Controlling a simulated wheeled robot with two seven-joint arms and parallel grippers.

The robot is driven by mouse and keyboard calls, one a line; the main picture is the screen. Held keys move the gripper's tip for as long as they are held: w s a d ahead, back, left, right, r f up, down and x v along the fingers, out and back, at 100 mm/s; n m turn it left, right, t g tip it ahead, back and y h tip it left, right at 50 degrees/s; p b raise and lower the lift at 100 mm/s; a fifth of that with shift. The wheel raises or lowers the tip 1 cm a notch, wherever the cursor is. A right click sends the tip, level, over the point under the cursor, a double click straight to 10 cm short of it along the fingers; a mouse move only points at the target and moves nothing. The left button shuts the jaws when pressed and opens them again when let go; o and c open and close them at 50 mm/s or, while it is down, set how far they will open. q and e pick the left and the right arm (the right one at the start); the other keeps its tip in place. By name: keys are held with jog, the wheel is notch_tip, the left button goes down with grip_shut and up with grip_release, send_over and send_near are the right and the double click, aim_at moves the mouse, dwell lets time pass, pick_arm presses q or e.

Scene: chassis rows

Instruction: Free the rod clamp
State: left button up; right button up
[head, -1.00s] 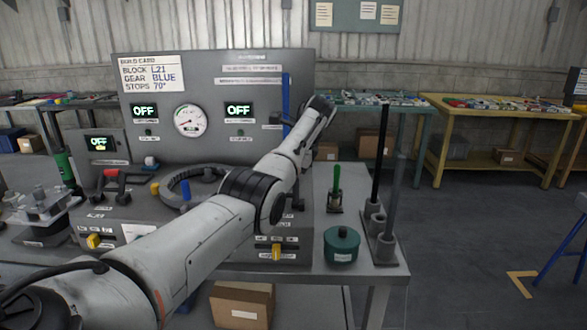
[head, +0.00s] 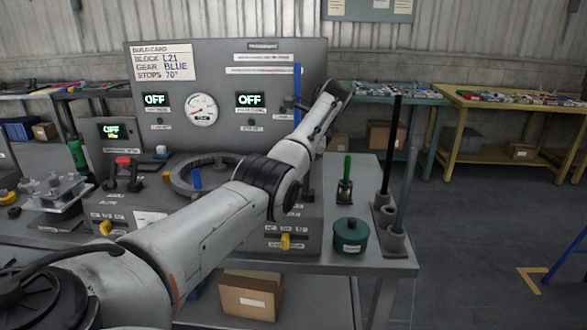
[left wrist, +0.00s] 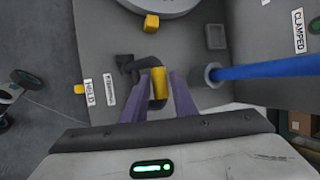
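The rod clamp appears to be the dark bent lever with a yellow grip (left wrist: 158,82) in the left wrist view. A "CLAMPED" label (left wrist: 299,32) is at the upper right there and a "HELD" label (left wrist: 88,92) at the left. The blue rod (left wrist: 265,69) enters a round collar (left wrist: 212,74) right of the lever; it also stands upright in the head view (head: 298,92). My left gripper (left wrist: 160,88) has one finger on each side of the yellow grip; whether they press on it is unclear. The arm hides this gripper in the head view. My right gripper is out of view.
The bench panel carries a build card (head: 162,64), a gauge (head: 201,110) and displays reading OFF. A ring fixture (head: 185,183) is left of my arm. A green pot (head: 351,236) and a dark upright rod (head: 391,145) stand right. Open floor lies further right.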

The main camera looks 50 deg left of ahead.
pick_arm(q)
jog(key=v, duration=0.8)
jog(key=shift+r, duration=0.3)
jog(key=shift+d, duration=0.1)
